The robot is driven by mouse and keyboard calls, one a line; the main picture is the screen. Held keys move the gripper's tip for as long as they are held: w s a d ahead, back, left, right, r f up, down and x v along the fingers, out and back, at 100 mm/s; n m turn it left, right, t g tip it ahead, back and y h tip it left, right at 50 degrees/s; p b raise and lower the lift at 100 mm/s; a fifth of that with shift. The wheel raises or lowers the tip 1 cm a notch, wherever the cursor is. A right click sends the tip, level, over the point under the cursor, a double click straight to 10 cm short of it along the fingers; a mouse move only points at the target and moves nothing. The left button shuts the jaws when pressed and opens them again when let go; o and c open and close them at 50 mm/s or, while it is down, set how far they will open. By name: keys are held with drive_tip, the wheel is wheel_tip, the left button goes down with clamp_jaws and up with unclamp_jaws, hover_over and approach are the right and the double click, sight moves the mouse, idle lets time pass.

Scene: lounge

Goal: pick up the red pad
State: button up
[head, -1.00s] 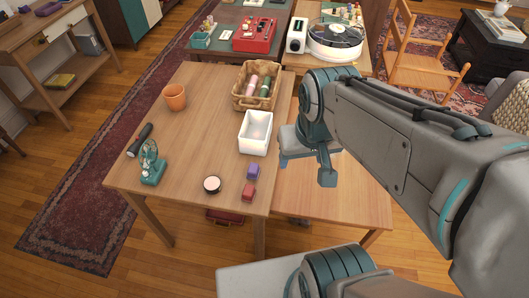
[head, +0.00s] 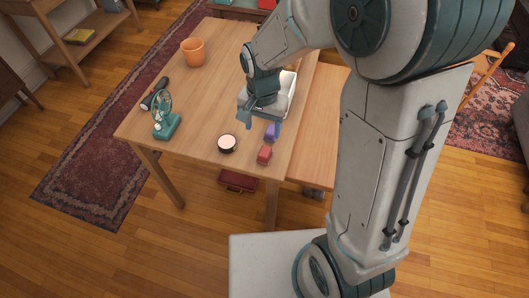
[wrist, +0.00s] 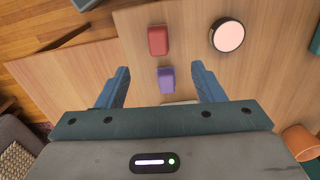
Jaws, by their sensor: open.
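The red pad (head: 264,154) is a small red block lying on the wooden table near its front right corner. In the wrist view the red pad (wrist: 158,40) shows beyond my fingertips, roughly centred between them. My gripper (head: 260,121) is open and empty above the table, farther back than the red pad. In the wrist view my gripper (wrist: 160,70) has both blue fingers spread, with a purple block (wrist: 166,80) showing in the gap. The purple block also shows in the head view (head: 272,131), just behind the red pad and apart from it.
A round dark-rimmed tin (head: 227,143) stands left of the red pad. A teal fan (head: 165,119), a dark torch (head: 154,93) and an orange pot (head: 193,52) stand farther left. A white bin (head: 291,86) is partly hidden behind my gripper. The table's middle is clear.

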sight(264, 152)
wheel_tip(264, 152, down, 13)
drive_tip(key=shift+s+d+r+b, duration=0.1)
drive_tip(key=shift+s+r+b, duration=0.05)
drive_tip(key=shift+b, duration=0.25)
drive_tip(key=c, duration=1.1)
